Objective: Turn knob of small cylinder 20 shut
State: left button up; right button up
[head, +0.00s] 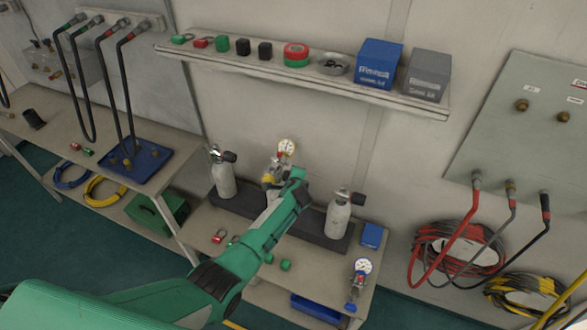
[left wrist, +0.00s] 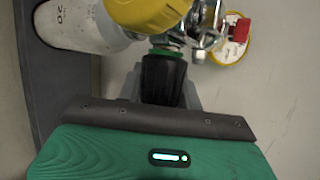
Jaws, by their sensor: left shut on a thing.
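Small cylinder 20 is the white bottle (left wrist: 72,22) with a "20" mark at the upper left of the left wrist view. In the head view my left arm covers most of it, between two other small white cylinders. A yellow fitting (left wrist: 142,14) and a round gauge (left wrist: 234,40) with a red part sit at its valve; the gauge also shows in the head view (head: 286,147). Its black knob (left wrist: 162,78) is between the fingers of my left gripper (left wrist: 163,92), which is shut on it. My right gripper is not in view.
Other small cylinders stand left (head: 226,178) and right (head: 339,218) on the dark rack. A loose gauge (head: 362,267) and a blue box (head: 372,235) are at the bench's right. A shelf (head: 300,75) with boxes runs above along the wall.

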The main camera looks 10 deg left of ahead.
pick_arm(q)
jog(key=shift+m+g+p, duration=0.3)
jog(key=shift+g+p, duration=0.05)
jog(key=shift+g, duration=0.65)
jog(key=shift+f+g, duration=0.1)
jog(key=shift+g, duration=0.7)
jog(key=shift+s+f+m+g+b, duration=0.2)
jog(key=shift+m+g+b, duration=0.2)
jog(key=shift+g, duration=0.5)
jog(key=shift+a+f+g+y+b, duration=0.1)
jog(key=shift+g+y+b, duration=0.2)
jog(key=shift+g, duration=0.1)
jog(key=g+b, duration=0.2)
jog(key=b, duration=0.2)
jog(key=m+g+b, duration=0.1)
jog(key=g+b, duration=0.1)
jog(key=b, duration=0.2)
jog(key=shift+s+f+g+y, duration=0.15)
jog(key=shift+s+g+y, duration=0.15)
jog(key=shift+s+y, duration=0.1)
jog(key=shift+s+r+g+b, duration=0.2)
jog(key=shift+g+b, duration=0.3)
jog(key=shift+b, duration=0.85)
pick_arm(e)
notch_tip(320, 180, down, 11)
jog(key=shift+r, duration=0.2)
